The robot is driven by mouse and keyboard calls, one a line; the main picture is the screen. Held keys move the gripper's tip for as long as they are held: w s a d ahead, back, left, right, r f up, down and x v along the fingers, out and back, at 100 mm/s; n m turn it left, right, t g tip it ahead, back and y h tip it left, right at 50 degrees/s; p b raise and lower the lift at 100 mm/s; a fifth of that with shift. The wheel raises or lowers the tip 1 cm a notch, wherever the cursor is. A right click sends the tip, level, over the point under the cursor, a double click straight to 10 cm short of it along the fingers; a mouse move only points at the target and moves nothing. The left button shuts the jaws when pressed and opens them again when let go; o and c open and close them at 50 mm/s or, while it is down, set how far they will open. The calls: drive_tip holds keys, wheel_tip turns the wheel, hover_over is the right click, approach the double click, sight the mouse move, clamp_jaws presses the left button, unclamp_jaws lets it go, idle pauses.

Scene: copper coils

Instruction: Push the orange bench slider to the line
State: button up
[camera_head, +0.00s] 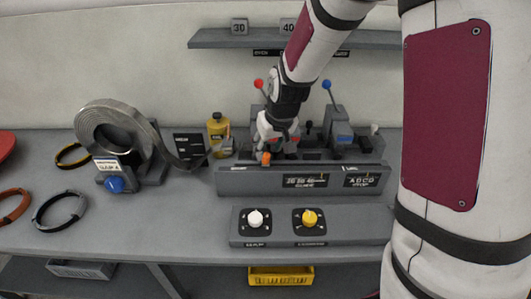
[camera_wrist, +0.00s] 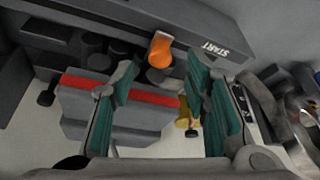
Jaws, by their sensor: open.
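The orange bench slider (camera_head: 265,158) is a small orange knob on the top front edge of the grey bench fixture (camera_head: 234,184). In the wrist view the orange slider (camera_wrist: 160,50) sits by the fixture's edge, near the word START. My gripper (camera_head: 268,146) is right above and behind the slider in the head view. In the wrist view my gripper (camera_wrist: 158,90) is open, its two green-padded fingers apart. The slider shows between and beyond the fingertips; I cannot tell if a finger touches it. The target line cannot be made out.
A grey block with a red stripe (camera_wrist: 140,97) lies beneath the fingers. A knob panel (camera_head: 283,224) is in front. Red and blue levers (camera_head: 327,86) rise behind the fixture.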

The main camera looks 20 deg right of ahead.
sight(266, 154)
drive_tip(key=shift+x, duration=2.3)
clamp_jaws()
